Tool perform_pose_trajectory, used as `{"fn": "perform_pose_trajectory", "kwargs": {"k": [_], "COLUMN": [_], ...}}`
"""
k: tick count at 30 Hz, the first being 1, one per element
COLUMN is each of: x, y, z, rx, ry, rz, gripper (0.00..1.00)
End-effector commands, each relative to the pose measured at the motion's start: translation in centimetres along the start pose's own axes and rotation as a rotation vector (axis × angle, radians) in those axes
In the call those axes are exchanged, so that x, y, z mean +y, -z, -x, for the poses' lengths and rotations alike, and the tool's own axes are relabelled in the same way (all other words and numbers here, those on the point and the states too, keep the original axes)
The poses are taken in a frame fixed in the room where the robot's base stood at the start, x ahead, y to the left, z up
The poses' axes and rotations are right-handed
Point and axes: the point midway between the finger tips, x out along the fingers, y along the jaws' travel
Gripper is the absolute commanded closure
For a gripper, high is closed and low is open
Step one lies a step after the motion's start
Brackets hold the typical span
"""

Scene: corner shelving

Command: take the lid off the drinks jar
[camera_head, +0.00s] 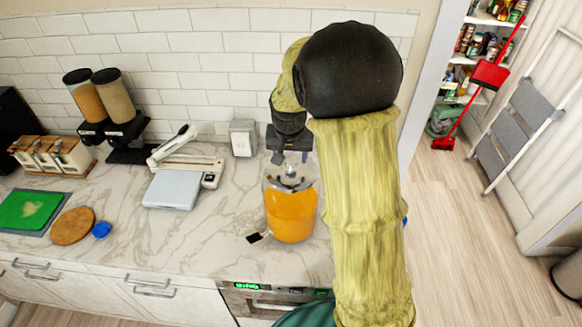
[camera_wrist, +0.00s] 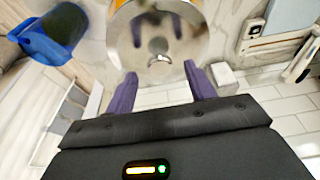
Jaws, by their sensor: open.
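The drinks jar (camera_head: 291,212) stands on the marble counter and holds orange liquid. Its shiny metal lid (camera_head: 290,177) sits on top, with a small knob in the middle. In the wrist view the lid (camera_wrist: 150,25) is a round mirror-like disc at the top, with the knob near its lower middle. My gripper (camera_head: 291,155) is just above the lid, pointing down. In the wrist view its two purple fingers (camera_wrist: 158,78) are apart, one on each side of the knob. I cannot tell whether they touch the lid. My arm hides part of the counter right of the jar.
A white box (camera_head: 243,138) stands behind the jar, near the tiled wall. A grey and white slicer-like device (camera_head: 180,180) is to the left. Two dispensers (camera_head: 115,105) stand further left. A blue container (camera_wrist: 55,35) shows in the wrist view.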

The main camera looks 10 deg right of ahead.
Motion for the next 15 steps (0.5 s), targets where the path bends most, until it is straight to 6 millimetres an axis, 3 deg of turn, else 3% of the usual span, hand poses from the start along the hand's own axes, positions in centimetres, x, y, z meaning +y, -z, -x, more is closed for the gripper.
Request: {"fn": "perform_pose_trajectory", "kwargs": {"k": [6,15], "x": [0.0,0.0], "y": [0.0,0.0], "z": [-1.9,-2.1], "rx": [-0.001,0.0], "ry": [0.0,0.0], "rz": [0.0,0.0], "gripper": [0.46,0.46]}}
